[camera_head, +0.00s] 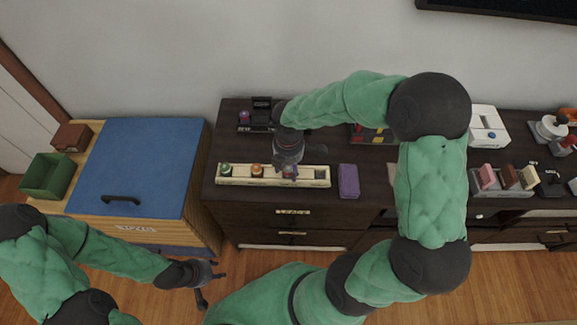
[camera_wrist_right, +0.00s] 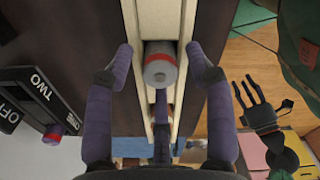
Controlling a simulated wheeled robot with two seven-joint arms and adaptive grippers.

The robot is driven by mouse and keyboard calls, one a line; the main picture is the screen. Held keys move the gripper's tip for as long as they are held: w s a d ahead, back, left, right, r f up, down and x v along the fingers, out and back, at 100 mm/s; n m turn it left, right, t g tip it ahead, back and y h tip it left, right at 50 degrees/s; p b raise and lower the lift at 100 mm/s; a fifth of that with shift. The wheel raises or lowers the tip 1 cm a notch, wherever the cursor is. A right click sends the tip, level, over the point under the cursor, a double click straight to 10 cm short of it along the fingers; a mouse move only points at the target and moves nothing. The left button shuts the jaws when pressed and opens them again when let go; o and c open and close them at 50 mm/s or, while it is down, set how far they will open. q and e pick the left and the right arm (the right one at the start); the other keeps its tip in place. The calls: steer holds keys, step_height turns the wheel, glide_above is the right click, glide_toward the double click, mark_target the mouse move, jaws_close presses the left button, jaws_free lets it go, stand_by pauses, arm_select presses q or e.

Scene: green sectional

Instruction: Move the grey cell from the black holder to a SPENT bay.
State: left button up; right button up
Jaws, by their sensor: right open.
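The grey cell (camera_wrist_right: 160,66), with a red band, stands in the cream rack (camera_wrist_right: 187,70), between the spread fingers of my right gripper (camera_wrist_right: 167,80). Gaps show on both sides of the cell. In the head view, my right gripper (camera_head: 288,168) is over the middle of the cream rack (camera_head: 270,183) and mostly hides the cell. The black holder (camera_head: 262,104) is behind the rack and bears a purple cell (camera_head: 244,117). The holder (camera_wrist_right: 32,95) also shows in the right wrist view. My left gripper (camera_head: 208,285) is open and empty above the floor. The rack's labels are too small to read.
Other cells, green-topped (camera_head: 226,170) and orange-topped (camera_head: 257,170), stand in the rack's left part. A purple block (camera_head: 348,181) lies just right of the rack. A blue-lidded chest (camera_head: 140,165) is at left, with a green box (camera_head: 47,175) beside it.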

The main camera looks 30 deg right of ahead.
mark_target(288, 168)
steer(key=shift+r, duration=0.1)
arm_select(q)
step_height(288, 168, up, 5)
steer(key=p, duration=0.4)
steer(key=shift+f+p, duration=0.15)
steer(key=shift+p, duration=0.2)
arm_select(e)
step_height(288, 168, up, 12)
